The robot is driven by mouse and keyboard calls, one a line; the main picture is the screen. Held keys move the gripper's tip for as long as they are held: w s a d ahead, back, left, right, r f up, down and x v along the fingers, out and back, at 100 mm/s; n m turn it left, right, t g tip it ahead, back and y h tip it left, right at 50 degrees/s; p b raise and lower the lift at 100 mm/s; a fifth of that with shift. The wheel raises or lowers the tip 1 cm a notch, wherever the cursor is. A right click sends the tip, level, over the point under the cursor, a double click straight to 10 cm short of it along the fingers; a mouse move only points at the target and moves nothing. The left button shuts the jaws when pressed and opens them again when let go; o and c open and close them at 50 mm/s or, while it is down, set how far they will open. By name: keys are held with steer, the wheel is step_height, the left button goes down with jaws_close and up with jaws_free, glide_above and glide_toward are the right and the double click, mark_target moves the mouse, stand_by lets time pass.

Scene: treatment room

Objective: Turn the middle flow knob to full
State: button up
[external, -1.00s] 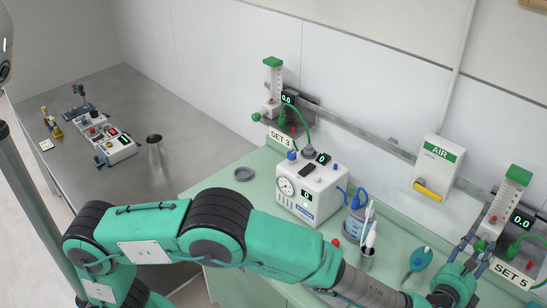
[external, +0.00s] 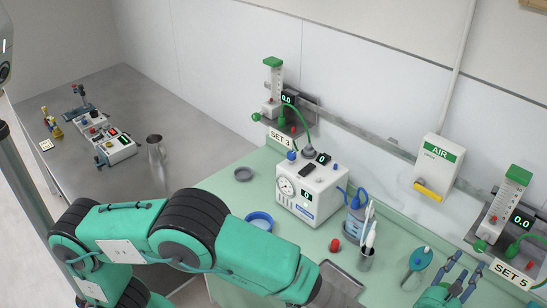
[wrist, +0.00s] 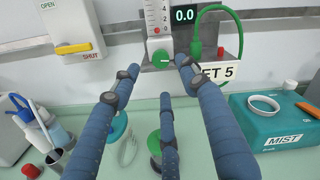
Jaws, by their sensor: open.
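The SET 5 flow meter (external: 509,195) is on the wall rail at the right, with a clear tube and a display reading 0.0. Its round green knob (wrist: 161,58) has a white mark pointing right in the wrist view. My gripper (wrist: 160,72) has its blue fingers spread, empty, pointing at the knob from below and in front, apart from it. In the external view my gripper (external: 462,272) is below and left of the meter. The SET 3 flow meter (external: 273,88) is further left, also reading 0.0. Only these two meters show; which is the middle one cannot be told.
The AIR box (external: 438,165) with a yellow handle is on the wall left of SET 5. A white pump unit (external: 312,190), a cup of tools (external: 366,259) and a red-topped item (external: 335,245) stand on the green counter. A teal MIST box (wrist: 270,125) is right of my fingers.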

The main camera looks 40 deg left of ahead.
steer(key=shift+s, duration=1.75)
steer(key=shift+w, duration=0.1)
steer(key=w+a+r+m+g+h, duration=0.1)
steer(key=w+a+r+m+h, duration=0.2)
steer(key=a+r+m, duration=0.45)
steer(key=w+a+r+m+g+h, duration=0.2)
steer(key=w+a+r+m+h, duration=0.15)
steer(key=a+r+m, duration=0.45)
steer(key=s+a+r+m+g, duration=0.2)
steer(key=s+a+m, duration=0.1)
steer(key=a+m, duration=0.5)
steer(key=s+a+f+m+g+y, duration=0.2)
steer(key=s+a+f+m, duration=0.2)
steer(key=s+a, duration=0.7)
steer(key=s+a+f+m+g+y, duration=0.2)
steer(key=s+a+f+m+g, duration=0.1)
steer(key=s+a+m, duration=0.6)
steer(key=s+a+f+m+g+y, duration=0.2)
steer(key=s+a+f+m, duration=0.4)
steer(key=s+a, duration=0.9)
steer(key=shift+s+a+m, duration=0.2)
steer(key=shift+a+m, duration=0.15)
steer(key=shift+a, duration=0.1)
